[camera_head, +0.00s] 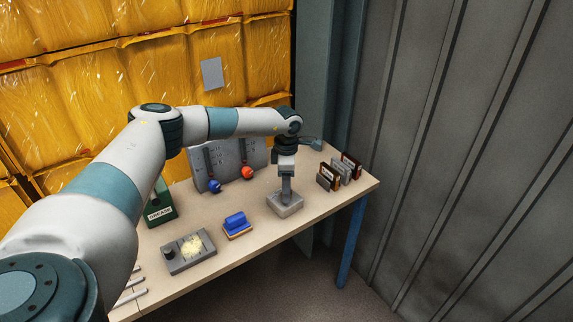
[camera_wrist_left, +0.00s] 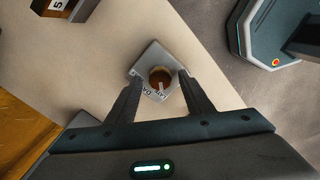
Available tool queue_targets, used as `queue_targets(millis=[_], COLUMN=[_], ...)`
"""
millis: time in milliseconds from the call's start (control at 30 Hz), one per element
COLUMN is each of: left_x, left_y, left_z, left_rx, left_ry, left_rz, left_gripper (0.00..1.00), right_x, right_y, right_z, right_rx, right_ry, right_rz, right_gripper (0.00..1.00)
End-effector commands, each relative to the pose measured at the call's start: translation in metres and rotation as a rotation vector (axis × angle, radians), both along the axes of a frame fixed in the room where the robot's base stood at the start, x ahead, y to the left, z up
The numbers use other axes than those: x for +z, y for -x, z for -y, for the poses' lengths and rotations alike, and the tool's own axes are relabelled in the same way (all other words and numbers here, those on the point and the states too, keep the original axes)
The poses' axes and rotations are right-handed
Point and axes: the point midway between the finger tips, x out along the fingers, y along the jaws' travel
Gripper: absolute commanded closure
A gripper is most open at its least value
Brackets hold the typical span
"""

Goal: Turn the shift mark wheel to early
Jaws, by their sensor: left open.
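The shift mark wheel is a small brown knob (camera_wrist_left: 160,74) with a pale pointer mark, set on a square grey base (camera_wrist_left: 150,57). In the head view this grey base (camera_head: 285,206) stands near the table's front edge, right of the middle. My left gripper (camera_wrist_left: 160,79) is open, pointing down, with one finger on each side of the knob. I cannot tell whether the fingers touch it. In the head view the gripper (camera_head: 286,195) hides the knob. My right gripper is not in view.
Several upright cards or blocks (camera_head: 340,171) stand to the right on the table (camera_head: 250,258). A blue-topped block (camera_head: 236,225), a grey box with a yellow patch (camera_head: 188,251), a green box (camera_head: 160,208) and a grey panel with blue and red knobs (camera_head: 230,163) are to the left.

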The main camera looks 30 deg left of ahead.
Motion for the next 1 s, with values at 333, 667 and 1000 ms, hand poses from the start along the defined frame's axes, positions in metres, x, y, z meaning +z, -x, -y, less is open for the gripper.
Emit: queue_targets(millis=[333,667,1000], left_x=[0.043,0.110,0.160], left_y=[-0.001,-0.001,-0.001], left_z=[0.000,0.000,0.000], left_rx=[-0.001,-0.001,0.000], left_ry=[0.002,0.001,0.000], left_rz=[0.005,0.006,0.002], left_gripper=[0.53,0.53,0.53], right_x=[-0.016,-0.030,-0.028], right_y=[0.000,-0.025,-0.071], right_z=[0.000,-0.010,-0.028], right_rx=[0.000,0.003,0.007], right_ry=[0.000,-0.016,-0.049], right_rz=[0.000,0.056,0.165], right_gripper=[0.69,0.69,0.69])
